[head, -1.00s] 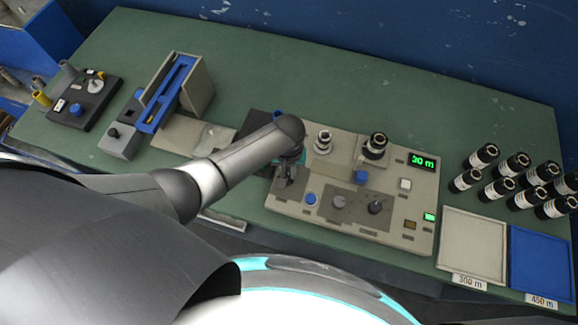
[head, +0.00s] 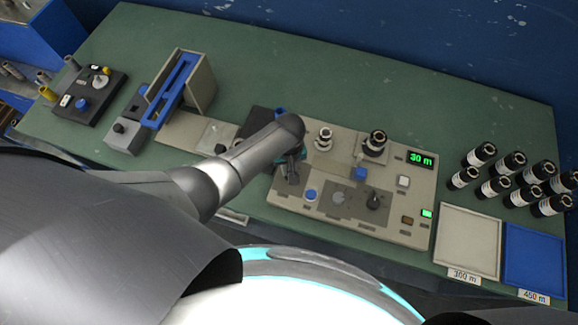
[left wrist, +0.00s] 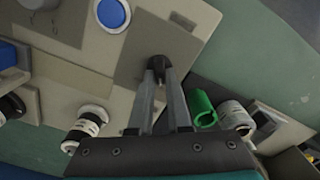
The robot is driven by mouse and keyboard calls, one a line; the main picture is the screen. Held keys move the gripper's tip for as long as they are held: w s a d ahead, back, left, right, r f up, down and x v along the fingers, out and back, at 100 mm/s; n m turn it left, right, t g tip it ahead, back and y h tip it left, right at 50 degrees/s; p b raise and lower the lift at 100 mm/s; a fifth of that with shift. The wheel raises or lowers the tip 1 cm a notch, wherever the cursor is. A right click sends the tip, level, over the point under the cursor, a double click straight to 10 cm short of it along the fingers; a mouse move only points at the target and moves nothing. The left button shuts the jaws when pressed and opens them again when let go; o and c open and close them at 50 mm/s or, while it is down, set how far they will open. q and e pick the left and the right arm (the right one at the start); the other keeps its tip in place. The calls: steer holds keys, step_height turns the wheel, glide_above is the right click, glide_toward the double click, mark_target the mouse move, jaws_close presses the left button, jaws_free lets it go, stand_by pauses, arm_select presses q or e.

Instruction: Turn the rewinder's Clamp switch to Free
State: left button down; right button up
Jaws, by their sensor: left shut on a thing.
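The rewinder (head: 400,225) is the pale panel on the green bench, with a lit green "30 m" display (head: 420,159). My left gripper (head: 286,180) is over the panel's left end, left of the round blue button (head: 311,194). In the left wrist view my left gripper (left wrist: 158,72) has its fingertips together on a small dark switch knob (left wrist: 156,62) on a grey plate (left wrist: 150,35). The blue button (left wrist: 113,13) shows beside that plate. In the head view my arm hides the knob. I cannot read its label or its setting. My right gripper is not in view.
Several black rolls (head: 490,188), a white tray (head: 468,243) and a blue tray (head: 534,259) are at the right. A green tube (left wrist: 203,107) lies near the gripper.

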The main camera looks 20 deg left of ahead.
mark_target(289, 170)
arm_select(q)
steer(key=c, duration=0.9)
jaws_free()
steer(key=shift+o, duration=0.2)
steer(key=shift+r, duration=0.1)
step_height(289, 170, up, 6)
steer(key=p, duration=0.2)
steer(key=shift+f+p, duration=0.2)
steer(key=shift+p, duration=0.1)
steer(key=shift+r, duration=0.3)
step_height(289, 170, up, 9)
steer(key=shift+f, duration=0.1)
